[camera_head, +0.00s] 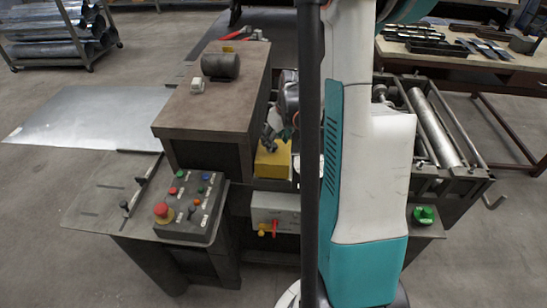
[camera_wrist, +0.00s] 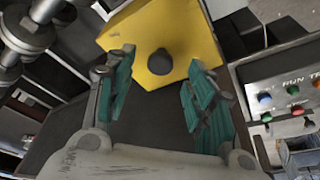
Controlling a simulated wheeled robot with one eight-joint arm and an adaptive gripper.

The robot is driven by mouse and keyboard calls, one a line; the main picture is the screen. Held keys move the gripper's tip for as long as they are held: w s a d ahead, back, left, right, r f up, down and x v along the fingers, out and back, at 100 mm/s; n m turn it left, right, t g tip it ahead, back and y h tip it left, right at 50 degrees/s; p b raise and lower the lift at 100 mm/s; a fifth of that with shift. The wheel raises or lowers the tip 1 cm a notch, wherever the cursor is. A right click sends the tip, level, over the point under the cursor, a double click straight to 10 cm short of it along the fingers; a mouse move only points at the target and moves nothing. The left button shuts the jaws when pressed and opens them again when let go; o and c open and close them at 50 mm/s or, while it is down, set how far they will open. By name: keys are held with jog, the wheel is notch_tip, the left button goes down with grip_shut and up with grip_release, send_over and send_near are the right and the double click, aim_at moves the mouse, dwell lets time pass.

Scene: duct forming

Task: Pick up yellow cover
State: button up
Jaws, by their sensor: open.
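The yellow cover (camera_head: 273,159) sits on the machine, just right of the brown cabinet. It also shows in the wrist view (camera_wrist: 162,45) as a yellow plate with a round dark knob (camera_wrist: 160,61) on it. My gripper (camera_wrist: 155,82) is open, with its teal fingers spread apart on either side of the knob in the picture. The fingers do not visibly touch the knob. In the head view my gripper (camera_head: 276,138) is at the cover's upper edge, and my arm hides part of the area to its right.
A control panel (camera_head: 190,207) with buttons stands left of the cover, and shows at right in the wrist view. The brown cabinet (camera_head: 212,105) is close on the left. Metal rollers (camera_head: 433,125) are at the right. A grey box with a red-and-yellow switch (camera_head: 275,212) is below the cover.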

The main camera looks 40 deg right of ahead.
jog(key=shift+x, duration=1)
grip_shut()
jog(key=shift+r, duration=0.1)
